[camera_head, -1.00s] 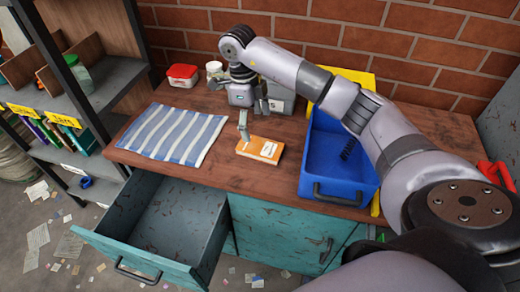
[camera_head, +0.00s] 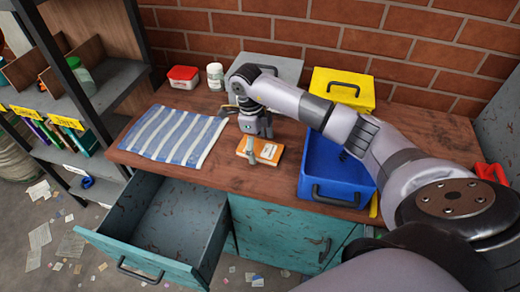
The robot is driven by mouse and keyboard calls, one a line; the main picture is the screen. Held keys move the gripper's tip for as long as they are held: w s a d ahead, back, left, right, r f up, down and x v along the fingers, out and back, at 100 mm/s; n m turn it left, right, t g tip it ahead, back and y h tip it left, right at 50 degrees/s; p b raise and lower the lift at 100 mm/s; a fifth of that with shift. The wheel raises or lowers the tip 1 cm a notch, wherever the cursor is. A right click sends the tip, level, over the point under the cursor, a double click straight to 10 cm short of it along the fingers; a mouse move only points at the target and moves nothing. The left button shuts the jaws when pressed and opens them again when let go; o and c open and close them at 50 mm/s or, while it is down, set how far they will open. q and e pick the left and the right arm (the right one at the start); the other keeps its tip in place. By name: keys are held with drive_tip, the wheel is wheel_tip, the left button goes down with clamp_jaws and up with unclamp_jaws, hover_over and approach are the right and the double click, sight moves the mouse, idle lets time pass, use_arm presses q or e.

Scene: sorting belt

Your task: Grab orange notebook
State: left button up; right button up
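The orange notebook (camera_head: 272,156) lies flat on the wooden worktop, with a white label on its cover. My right gripper (camera_head: 238,131) hangs over its left and far side with the fingers spread wide. One grey finger shows in front of the notebook's near-left part. The other, darker finger reaches left towards the striped cloth. Nothing is seen between the fingers. Whether the near finger touches the notebook I cannot tell. My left gripper is not in view.
A blue bin (camera_head: 325,165) stands close right of the notebook. A striped cloth (camera_head: 175,135) lies left. A yellow box (camera_head: 343,88), a grey case (camera_head: 285,66), a white jar (camera_head: 215,76) and a red-lidded box (camera_head: 183,77) stand behind. A teal drawer (camera_head: 150,245) is open below.

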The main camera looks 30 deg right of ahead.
drive_tip(key=c, duration=1.2)
drive_tip(key=shift+r, duration=0.15)
